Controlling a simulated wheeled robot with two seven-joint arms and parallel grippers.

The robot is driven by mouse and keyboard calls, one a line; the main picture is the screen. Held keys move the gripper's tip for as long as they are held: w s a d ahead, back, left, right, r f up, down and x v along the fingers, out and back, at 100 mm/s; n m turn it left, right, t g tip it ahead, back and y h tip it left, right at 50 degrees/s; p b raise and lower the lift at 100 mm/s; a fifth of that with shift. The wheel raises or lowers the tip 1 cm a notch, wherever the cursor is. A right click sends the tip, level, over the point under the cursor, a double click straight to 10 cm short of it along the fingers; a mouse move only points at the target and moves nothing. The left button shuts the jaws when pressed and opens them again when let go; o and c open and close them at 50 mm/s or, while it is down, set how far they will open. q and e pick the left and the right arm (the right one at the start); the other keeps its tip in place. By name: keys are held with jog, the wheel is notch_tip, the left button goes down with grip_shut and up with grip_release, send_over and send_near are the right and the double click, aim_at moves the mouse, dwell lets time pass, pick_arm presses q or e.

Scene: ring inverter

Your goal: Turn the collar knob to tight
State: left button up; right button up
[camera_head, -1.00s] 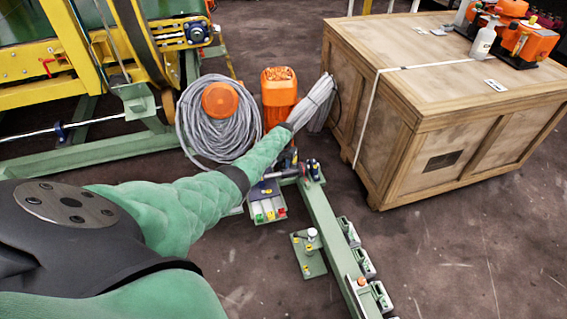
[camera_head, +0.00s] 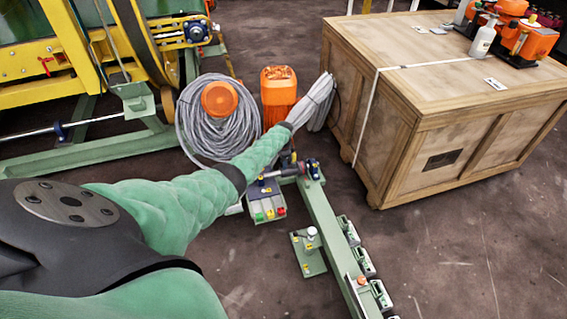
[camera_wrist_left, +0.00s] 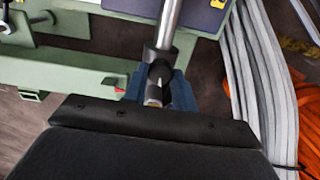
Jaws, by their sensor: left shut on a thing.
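The collar knob (camera_wrist_left: 158,65) shows in the left wrist view as a black collar on a silver shaft (camera_wrist_left: 170,25). Dark blue gripper fingers (camera_wrist_left: 160,92) lie on both sides of its lower end, and my left gripper is shut on it. The black gripper body fills the bottom of that view and hides what lies below. In the head view my green-sleeved left arm reaches over the green stand, and its fingers are hard to make out. A dark fitting (camera_head: 313,168) sits at the stand's far end. Any tight marking is too small to read. My right gripper is not in view.
A green rail (camera_head: 325,212) runs toward the lower right with several small fixtures. A box with coloured buttons (camera_head: 266,208) sits beside it. A grey hose coil (camera_head: 193,128) and orange canister (camera_head: 279,88) stand behind, a wooden crate (camera_head: 440,120) at right. Floor at lower right is clear.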

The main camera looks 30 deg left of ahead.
pick_arm(q)
jog(key=shift+m, duration=0.6)
jog(key=o, duration=0.7)
notch_tip(320, 180, up, 7)
jog(key=shift+f+p, duration=0.1)
jog(key=shift+p, duration=0.85)
jog(key=shift+r, duration=0.5)
